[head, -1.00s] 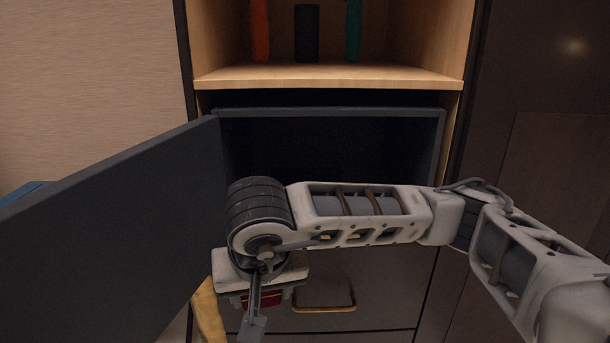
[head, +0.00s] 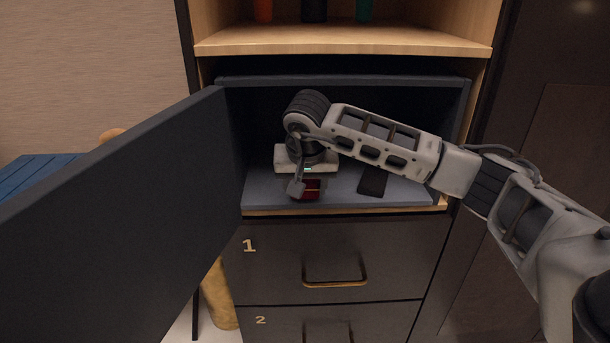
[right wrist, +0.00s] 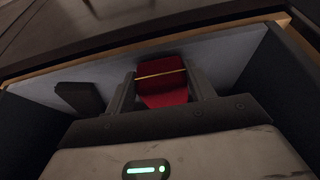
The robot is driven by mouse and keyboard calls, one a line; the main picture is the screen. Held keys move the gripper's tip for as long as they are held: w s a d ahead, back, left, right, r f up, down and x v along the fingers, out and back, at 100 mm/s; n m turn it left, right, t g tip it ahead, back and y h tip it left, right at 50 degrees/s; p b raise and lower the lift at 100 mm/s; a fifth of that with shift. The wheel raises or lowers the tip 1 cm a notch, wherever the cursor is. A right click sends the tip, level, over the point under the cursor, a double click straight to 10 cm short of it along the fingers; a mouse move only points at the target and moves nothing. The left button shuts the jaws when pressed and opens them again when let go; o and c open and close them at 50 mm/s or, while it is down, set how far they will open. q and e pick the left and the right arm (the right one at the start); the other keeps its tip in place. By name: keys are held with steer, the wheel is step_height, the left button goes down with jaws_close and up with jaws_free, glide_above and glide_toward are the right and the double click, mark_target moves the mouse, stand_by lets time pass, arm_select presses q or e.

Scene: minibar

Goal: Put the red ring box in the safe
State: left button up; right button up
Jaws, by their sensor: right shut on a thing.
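The red ring box (head: 312,188) is between the fingers of my right gripper (head: 306,189), just inside the front of the open safe. The right wrist view shows the red box (right wrist: 162,82) with a gold line across it, held between both fingers of the right gripper (right wrist: 163,90). Whether its underside touches the safe floor I cannot tell. The safe (head: 345,83) is a dark box with a grey-blue floor, and its door (head: 120,215) stands wide open to the left. My left gripper is not in view.
A dark flat item (head: 372,181) lies on the safe floor right of the gripper; it also shows in the right wrist view (right wrist: 82,97). A wooden shelf (head: 340,42) is above the safe. Drawers (head: 290,265) are below. Free floor lies at the safe's right side.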

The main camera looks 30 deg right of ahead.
steer(key=w+d, duration=0.2)
steer(key=w, duration=0.1)
steer(key=shift+w, duration=0.3)
steer(key=shift+f, duration=0.15)
steer(key=shift+d, duration=0.1)
steer(key=shift+f, duration=0.1)
steer(key=o, duration=1.1)
